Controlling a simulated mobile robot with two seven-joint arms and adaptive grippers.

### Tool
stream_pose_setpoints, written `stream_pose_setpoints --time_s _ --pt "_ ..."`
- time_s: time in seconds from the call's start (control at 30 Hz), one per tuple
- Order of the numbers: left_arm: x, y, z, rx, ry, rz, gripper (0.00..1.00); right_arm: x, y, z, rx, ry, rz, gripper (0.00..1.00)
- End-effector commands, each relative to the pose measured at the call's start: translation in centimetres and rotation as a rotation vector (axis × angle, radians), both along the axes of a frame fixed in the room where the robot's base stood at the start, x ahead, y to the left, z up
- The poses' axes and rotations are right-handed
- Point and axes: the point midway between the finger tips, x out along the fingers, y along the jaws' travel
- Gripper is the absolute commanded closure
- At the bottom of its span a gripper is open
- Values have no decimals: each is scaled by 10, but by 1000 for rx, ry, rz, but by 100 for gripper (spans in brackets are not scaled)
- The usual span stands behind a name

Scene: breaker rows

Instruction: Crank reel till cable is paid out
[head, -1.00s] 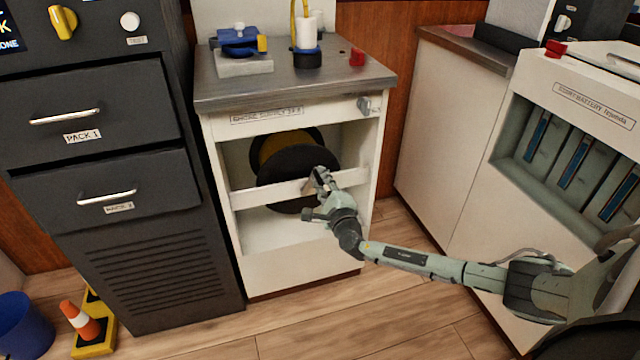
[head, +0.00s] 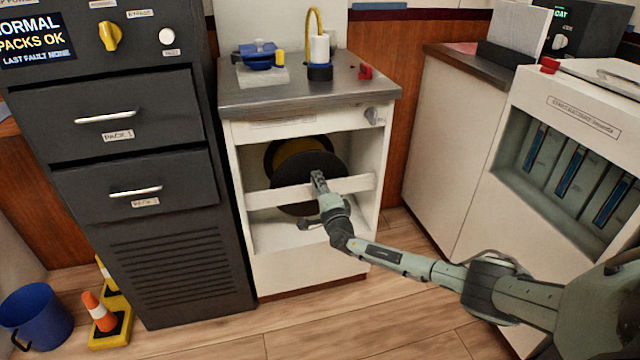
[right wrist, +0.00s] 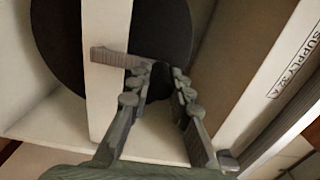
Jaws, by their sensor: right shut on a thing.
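The cable reel (head: 325,163) sits in the open front of the white cabinet, behind a white crossbar. It has dark round flanges, with yellow windings (head: 289,146) between them. My right gripper (head: 318,177) is at the crossbar, in front of the reel's lower middle. In the right wrist view my gripper's fingers (right wrist: 160,78) are shut on the grey crank handle, mostly hidden between them. A ridged grey piece (right wrist: 108,58) lies across the crossbar beside the left finger. My left gripper is out of view.
The white crossbar (head: 358,183) runs close to my gripper. The cabinet's metal top (head: 300,95) holds a blue tool, a yellow-cabled post and a red piece. A dark drawer cabinet (head: 150,230) stands left, a battery unit (head: 490,200) right.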

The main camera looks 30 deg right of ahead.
Motion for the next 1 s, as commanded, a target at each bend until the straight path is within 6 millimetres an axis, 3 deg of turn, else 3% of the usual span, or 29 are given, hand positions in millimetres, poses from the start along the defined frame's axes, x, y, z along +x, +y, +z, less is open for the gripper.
stream_pose_setpoints --time_s 0.27,0.3,0.47,0.77,1.0 --pt "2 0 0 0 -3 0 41 1 2 1 -1 -2 2 100" --pt "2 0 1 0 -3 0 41 1 2 1 -1 -2 2 77" --pt "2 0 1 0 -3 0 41 0 1 1 0 -1 1 60" --pt "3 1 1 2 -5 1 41 -1 1 0 1 0 1 60" --pt "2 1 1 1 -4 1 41 -31 8 -2 3 1 3 60"
